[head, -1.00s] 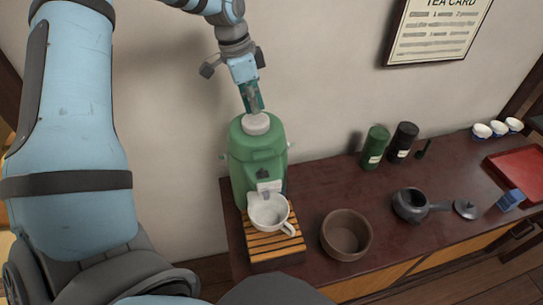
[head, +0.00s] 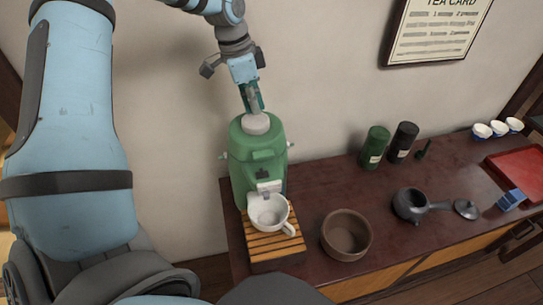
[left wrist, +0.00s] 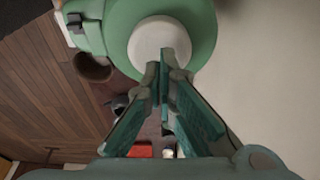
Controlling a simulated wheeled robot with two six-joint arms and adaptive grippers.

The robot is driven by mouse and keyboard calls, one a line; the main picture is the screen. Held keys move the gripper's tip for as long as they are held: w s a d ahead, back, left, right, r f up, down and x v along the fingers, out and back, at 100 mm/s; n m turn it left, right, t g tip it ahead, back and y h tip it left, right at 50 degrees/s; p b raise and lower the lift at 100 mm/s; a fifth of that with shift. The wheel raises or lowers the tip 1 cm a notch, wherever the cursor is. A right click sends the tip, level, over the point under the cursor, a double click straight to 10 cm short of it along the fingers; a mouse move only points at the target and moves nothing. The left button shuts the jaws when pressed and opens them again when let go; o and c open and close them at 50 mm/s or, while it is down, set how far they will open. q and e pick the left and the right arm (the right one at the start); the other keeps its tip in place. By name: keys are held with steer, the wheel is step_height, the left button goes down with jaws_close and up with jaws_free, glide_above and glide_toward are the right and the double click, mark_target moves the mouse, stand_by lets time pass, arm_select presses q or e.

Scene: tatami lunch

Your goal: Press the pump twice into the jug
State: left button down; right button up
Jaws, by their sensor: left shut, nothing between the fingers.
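The pump is a green dispenser (head: 258,160) with a pale round button (head: 256,124) on top and a spout (head: 268,187) at its front. The button also shows in the left wrist view (left wrist: 155,38). The jug (head: 270,212) is white with a handle; it stands upright under the spout on a slatted wooden stand (head: 275,245). My left gripper (head: 256,108) is shut and empty, pointing down at the button. In the left wrist view its fingertips overlap the button; I cannot tell whether they press it. My right gripper is not in view.
A brown bowl (head: 346,234) stands right of the stand. Farther right are a dark teapot (head: 410,205), a green canister (head: 375,147), a black canister (head: 403,141), a blue block (head: 511,200) and a red tray (head: 520,172). The wall is close behind the dispenser.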

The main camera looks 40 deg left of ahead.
mark_target(255, 119)
arm_select(q)
steer(key=shift+f, duration=0.15)
steer(key=shift+s+f+b, duration=0.1)
steer(key=shift+f+b, duration=1.55)
steer(key=shift+r+p, duration=1.1)
steer(key=shift+r, duration=0.7)
steer(key=shift+f, duration=0.1)
